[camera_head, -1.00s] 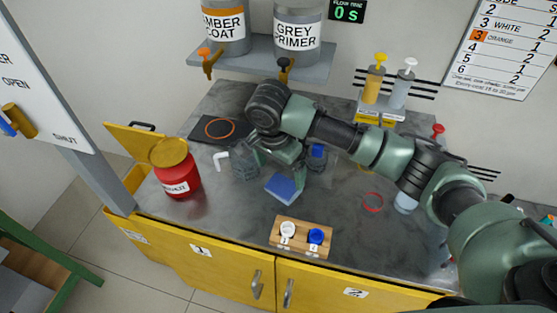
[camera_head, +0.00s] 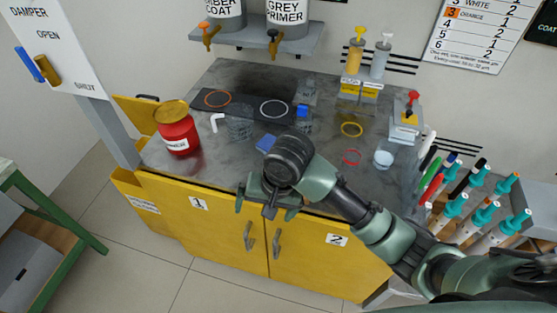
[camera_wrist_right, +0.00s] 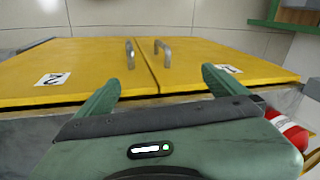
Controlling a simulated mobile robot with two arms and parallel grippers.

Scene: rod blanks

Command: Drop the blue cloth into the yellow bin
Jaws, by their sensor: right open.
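The blue cloth (camera_head: 265,143) is a small flat folded piece lying on the dark worktop, just behind my right wrist, which partly covers it. The yellow bin (camera_head: 143,210) appears to be the labelled yellow box at the left end of the cabinet, below a raised yellow panel; its inside is hardly visible. My right gripper (camera_head: 266,203) is open and points down over the worktop's front edge, nearer than the cloth. In the wrist view the right gripper (camera_wrist_right: 160,88) has nothing between its fingers, with the cabinet doors ahead. My left gripper is not in view.
A red can (camera_head: 177,130) with a gold lid stands at the left of the worktop. A grey cup (camera_head: 240,124), coloured rings and a white cup (camera_head: 383,159) lie behind. A marker rack (camera_head: 485,200) stands right. Yellow cabinet doors (camera_head: 230,240) are below.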

